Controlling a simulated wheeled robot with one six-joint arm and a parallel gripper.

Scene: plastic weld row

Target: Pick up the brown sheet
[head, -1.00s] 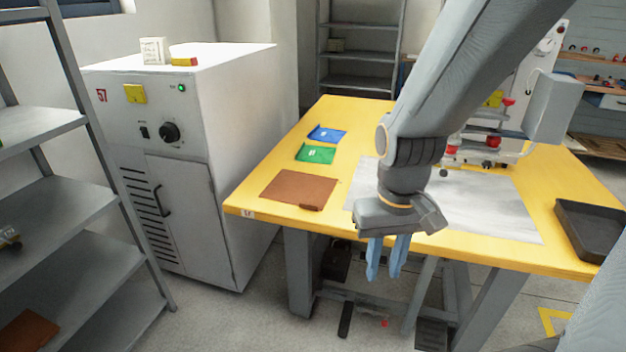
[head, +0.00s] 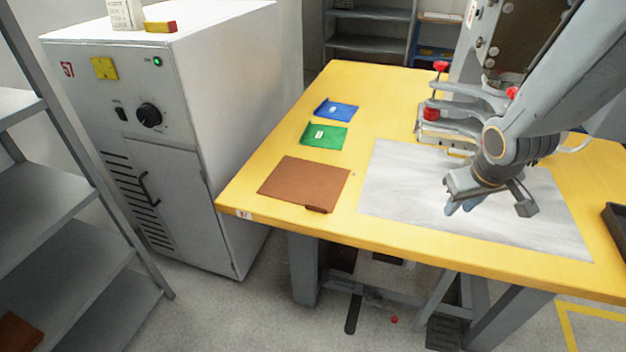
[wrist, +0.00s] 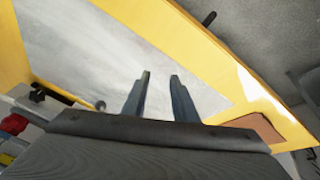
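The brown sheet (head: 305,183) lies flat on the yellow table near its front left corner, with a small darker tab at its front edge. Part of it also shows at the lower right of the wrist view (wrist: 257,127). My gripper (head: 458,208) is to the right of the sheet, above the grey mat, apart from the sheet. In the wrist view its two blue-grey fingers (wrist: 158,84) stand apart with nothing between them.
A green sheet (head: 324,135) and a blue sheet (head: 337,110) lie behind the brown one. The grey mat (head: 400,180) covers the table's middle. A welding machine (head: 470,100) stands behind my arm. A dark tray (head: 616,228) is at the right edge. A grey cabinet (head: 215,130) stands left.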

